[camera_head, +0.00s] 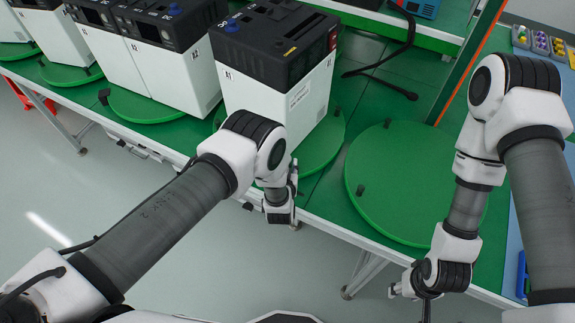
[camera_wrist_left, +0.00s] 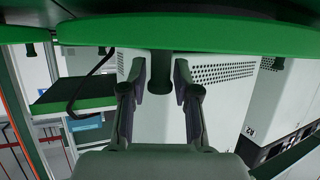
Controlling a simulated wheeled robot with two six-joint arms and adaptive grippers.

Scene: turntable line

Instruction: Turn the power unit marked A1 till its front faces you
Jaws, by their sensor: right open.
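The power unit marked A1 (camera_head: 245,85) is a white box with a black top. It stands upright on a green turntable (camera_head: 325,150). A white label and a red part show on its right-hand side. In the left wrist view, a perforated white housing (camera_wrist_left: 225,85) shows behind the fingers. My left gripper (camera_head: 280,212) is low at the turntable's near edge, and my forearm hides part of that area. My right gripper (camera_head: 410,292) is open at the lower right.
An empty green turntable (camera_head: 400,195) with dark pegs lies right of A1. Other similar units (camera_head: 165,65) stand on turntables to the left. A black cable (camera_head: 385,70) lies behind. Trays with coloured parts (camera_head: 541,43) are at the far right.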

